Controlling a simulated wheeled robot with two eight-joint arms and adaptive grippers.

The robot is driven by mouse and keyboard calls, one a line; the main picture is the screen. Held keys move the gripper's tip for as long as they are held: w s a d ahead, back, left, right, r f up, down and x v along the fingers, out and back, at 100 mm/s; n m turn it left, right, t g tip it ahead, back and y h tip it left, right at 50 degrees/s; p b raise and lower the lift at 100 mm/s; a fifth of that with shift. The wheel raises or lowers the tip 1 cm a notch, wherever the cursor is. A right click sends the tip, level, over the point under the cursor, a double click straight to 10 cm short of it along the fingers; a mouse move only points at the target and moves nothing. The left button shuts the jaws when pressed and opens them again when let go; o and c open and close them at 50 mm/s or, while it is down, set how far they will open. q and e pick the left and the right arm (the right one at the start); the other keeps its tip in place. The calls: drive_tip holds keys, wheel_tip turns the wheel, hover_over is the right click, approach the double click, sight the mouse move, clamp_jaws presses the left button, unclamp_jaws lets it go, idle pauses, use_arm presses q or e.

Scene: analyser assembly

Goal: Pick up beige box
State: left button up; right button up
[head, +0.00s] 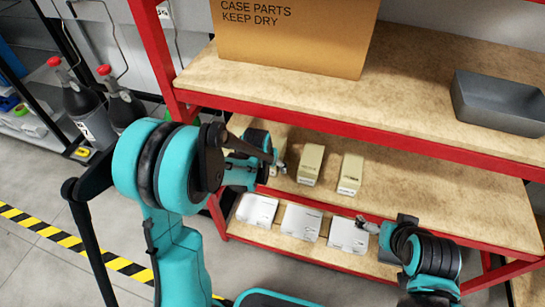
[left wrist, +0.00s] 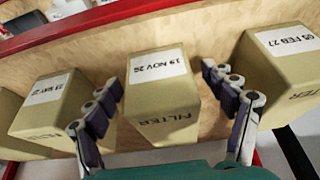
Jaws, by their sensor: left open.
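Beige boxes stand in a row on the middle shelf. In the left wrist view, a beige box (left wrist: 162,105) labelled "19 NOV 26" and "FILTER" is between the fingers of my open left gripper (left wrist: 168,100), with no clear grip on it. Beside it are a beige box (left wrist: 48,110) on the left and a beige box (left wrist: 285,60) labelled "05 FEB 27" on the right. In the head view, two beige boxes (head: 311,165) (head: 351,173) show right of my left gripper (head: 280,163); my arm hides others. My right gripper (head: 369,227) is by the lower shelf, its opening unclear.
White boxes (head: 301,221) sit on the lower shelf. A large cardboard box (head: 295,40) and a grey bin (head: 500,100) stand on the upper shelf, whose red front edge (head: 390,143) overhangs the beige row. Neighbouring boxes leave narrow gaps around the fingers.

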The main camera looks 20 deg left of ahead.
sight(279, 142)
use_arm(q)
drive_tip(key=w, duration=0.1)
drive_tip(key=w+b, duration=0.1)
drive_tip(key=w, duration=0.3)
drive_tip(key=shift+d+f+b, duration=0.1)
drive_tip(key=shift+f+b, duration=0.25)
drive_tip(key=shift+b, duration=0.05)
drive_tip(key=shift+w+f, duration=0.1)
drive_tip(key=shift+f, duration=0.15)
drive_tip(key=shift+r, duration=0.1)
drive_tip(key=shift+c, duration=0.3)
drive_tip(key=c, duration=1.5)
